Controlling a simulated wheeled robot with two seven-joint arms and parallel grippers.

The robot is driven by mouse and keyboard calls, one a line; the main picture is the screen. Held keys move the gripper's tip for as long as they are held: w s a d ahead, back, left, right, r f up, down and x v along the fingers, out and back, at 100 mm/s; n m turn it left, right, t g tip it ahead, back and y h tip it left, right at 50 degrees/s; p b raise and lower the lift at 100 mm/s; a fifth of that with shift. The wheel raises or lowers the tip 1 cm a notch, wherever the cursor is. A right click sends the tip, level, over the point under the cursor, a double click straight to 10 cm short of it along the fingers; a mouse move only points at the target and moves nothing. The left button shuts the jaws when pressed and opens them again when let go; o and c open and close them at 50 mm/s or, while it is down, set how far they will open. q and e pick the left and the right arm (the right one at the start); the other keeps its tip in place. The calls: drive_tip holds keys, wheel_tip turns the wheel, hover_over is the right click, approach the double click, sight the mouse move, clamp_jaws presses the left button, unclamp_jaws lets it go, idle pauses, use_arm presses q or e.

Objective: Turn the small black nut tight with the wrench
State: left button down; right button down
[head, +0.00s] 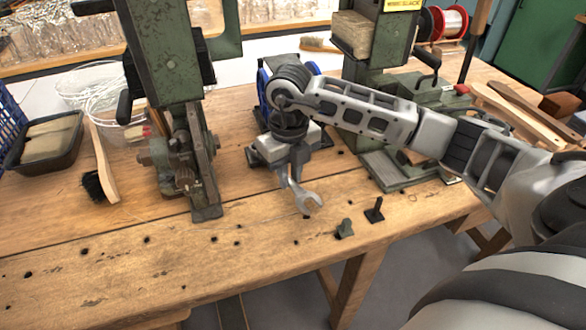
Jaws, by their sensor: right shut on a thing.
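My right gripper (291,168) reaches in from the right and points down above the middle of the bench. It is shut on a grey metal wrench (306,199). The wrench's open-ended jaw hangs toward the front of the bench; its other end is hidden in the gripper. I cannot make out the small black nut with certainty. My left gripper is not in view.
A green machine (175,60) stands left of the wrench, and another (380,55) stands behind and right. A brush (103,165), a dark tray (45,142) and a clear tub of white cord (95,90) are at left. The wooden bench (130,270) is clear at front left.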

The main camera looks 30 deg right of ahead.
drive_tip(key=shift+a, duration=0.15)
drive_tip(key=shift+a+m+p, duration=0.4)
drive_tip(key=shift+a+m, duration=0.5)
drive_tip(key=shift+a, duration=0.1)
drive_tip(key=shift+w+a+m, duration=0.15)
drive_tip(key=shift+a+m, duration=0.35)
drive_tip(key=shift+a, duration=0.1)
drive_tip(key=shift+w+a+m+p, duration=0.25)
drive_tip(key=shift+a+m+p, duration=0.15)
drive_tip(key=shift+a+m, duration=0.35)
drive_tip(key=shift+w+a+m, duration=0.1)
drive_tip(key=shift+a+m, duration=0.15)
drive_tip(key=shift+a, duration=0.05)
drive_tip(key=shift+d, duration=0.1)
drive_tip(key=shift+s+d+n, duration=0.25)
drive_tip(key=shift+d+n, duration=0.35)
drive_tip(key=shift+n, duration=0.1)
drive_tip(key=shift+d, duration=0.1)
